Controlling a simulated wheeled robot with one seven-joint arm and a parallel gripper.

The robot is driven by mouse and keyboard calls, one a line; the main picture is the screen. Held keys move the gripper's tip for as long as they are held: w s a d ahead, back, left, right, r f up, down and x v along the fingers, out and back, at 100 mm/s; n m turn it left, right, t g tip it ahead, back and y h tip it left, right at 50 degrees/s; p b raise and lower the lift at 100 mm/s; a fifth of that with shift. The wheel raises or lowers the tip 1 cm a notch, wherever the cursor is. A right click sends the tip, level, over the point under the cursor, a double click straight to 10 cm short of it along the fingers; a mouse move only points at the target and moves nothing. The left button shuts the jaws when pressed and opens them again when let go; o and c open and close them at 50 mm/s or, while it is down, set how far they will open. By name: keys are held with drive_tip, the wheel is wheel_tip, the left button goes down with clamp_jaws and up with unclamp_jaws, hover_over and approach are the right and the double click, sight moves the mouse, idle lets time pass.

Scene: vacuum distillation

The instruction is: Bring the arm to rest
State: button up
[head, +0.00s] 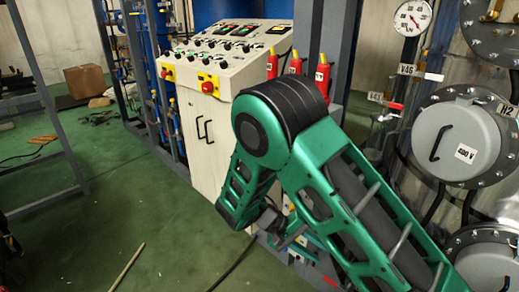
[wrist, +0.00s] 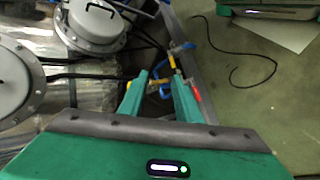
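My gripper (wrist: 160,78) shows in the wrist view with its two green fingers apart. I see no object held between them. Beyond the fingertips are a blue and yellow valve (wrist: 173,62) and a red-handled part (wrist: 196,93); the gap to them is hard to judge. In the head view my green arm is bent, with its dark elbow high in the middle and the forearm pointing down. The gripper is not clearly visible there, as my own arm covers that area.
A control cabinet (head: 225,75) with red stop buttons stands behind my arm. Metal vessels with a round grey cover (head: 455,138) and a gauge (head: 412,17) stand at the right. A cardboard box (head: 85,81) lies at the back left. Green floor (head: 150,215) is mostly clear at left.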

drive_tip(key=s+d+r+m+g+y, duration=0.1)
drive_tip(key=s+d+r+m+y, duration=0.2)
drive_tip(key=d+r, duration=0.55)
drive_tip(key=s+d+r+m+g+y, duration=0.1)
drive_tip(key=s+d+r+y, duration=0.25)
drive_tip(key=d+r, duration=0.5)
drive_tip(key=s+d+r+m+t+y, duration=0.1)
drive_tip(key=s+d+r+y, duration=0.1)
drive_tip(key=s, duration=0.6)
drive_tip(key=s+d+r+m+t+y, duration=0.1)
drive_tip(key=s+d, duration=0.3)
drive_tip(key=s, duration=0.5)
drive_tip(key=shift+d+r+m+t+y, duration=0.25)
drive_tip(key=shift+r+m+t+y, duration=0.2)
drive_tip(key=shift+r+t, duration=0.35)
drive_tip(key=shift+s+r, duration=0.1)
